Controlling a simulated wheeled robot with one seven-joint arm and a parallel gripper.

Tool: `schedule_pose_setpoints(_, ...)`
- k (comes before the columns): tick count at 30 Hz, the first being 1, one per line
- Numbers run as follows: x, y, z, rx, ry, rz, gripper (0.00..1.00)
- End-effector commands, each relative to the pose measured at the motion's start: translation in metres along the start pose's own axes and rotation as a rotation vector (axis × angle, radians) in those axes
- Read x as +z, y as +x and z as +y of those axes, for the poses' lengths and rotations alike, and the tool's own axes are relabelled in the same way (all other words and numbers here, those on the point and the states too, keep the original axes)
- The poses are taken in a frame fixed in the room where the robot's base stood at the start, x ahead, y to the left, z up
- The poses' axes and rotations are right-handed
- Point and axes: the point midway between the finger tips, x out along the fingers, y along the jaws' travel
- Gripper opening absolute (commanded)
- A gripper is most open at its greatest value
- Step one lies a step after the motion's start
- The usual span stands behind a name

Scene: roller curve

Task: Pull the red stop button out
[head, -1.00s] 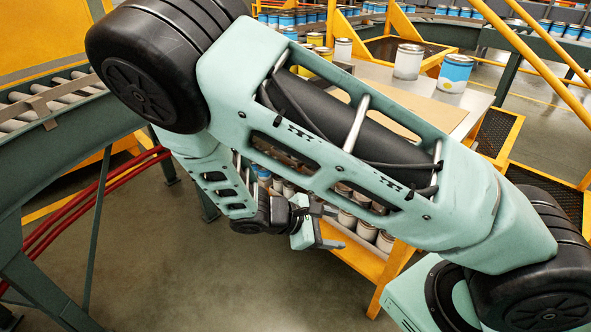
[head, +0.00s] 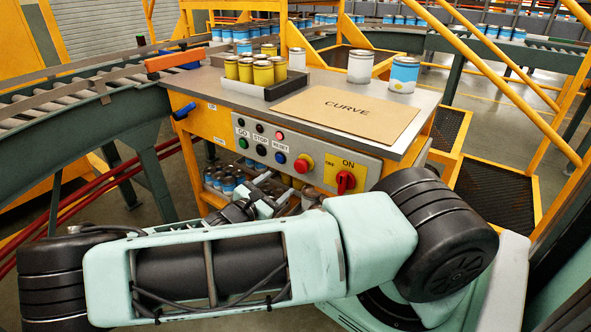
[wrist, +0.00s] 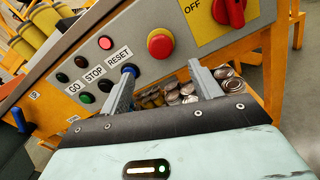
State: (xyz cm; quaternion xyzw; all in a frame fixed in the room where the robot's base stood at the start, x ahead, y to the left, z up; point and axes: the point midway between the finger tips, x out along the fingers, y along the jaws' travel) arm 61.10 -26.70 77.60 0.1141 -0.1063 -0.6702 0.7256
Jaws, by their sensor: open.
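The red mushroom-shaped stop button (head: 303,163) sits on a yellow collar on the grey control panel (head: 321,171). In the wrist view the red button (wrist: 160,43) is upper centre, in full view. My gripper (head: 280,188) is below and in front of the panel, fingers pointing towards it. In the wrist view my gripper (wrist: 162,72) is open and empty, its two fingertips below the button and apart from it. The left fingertip shows close to the blue button (wrist: 130,69), partly covering it; whether they touch I cannot tell.
A red rotary switch (head: 346,181) on a yellow plate is right of the button. A lit red button (head: 280,135) and a green button (head: 243,144) are to its left. Cans (head: 258,72) and a CURVE board (head: 347,112) lie on top. Shelved cans are below.

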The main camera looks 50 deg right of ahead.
Motion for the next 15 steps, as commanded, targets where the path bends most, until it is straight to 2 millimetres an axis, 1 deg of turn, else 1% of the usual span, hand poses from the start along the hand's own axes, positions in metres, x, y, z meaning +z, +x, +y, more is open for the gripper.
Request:
schedule_pose_setpoints(1,0.001,0.013,-0.001,-0.003,-0.001,-0.005,0.63)
schedule_pose_setpoints(9,0.001,0.066,-0.001,-0.003,-0.001,-0.003,0.63)
schedule_pose_setpoints(12,0.001,0.081,-0.001,-0.002,-0.001,-0.002,0.63)
schedule_pose_setpoints(15,0.001,0.092,-0.001,-0.002,0.000,-0.001,0.63)
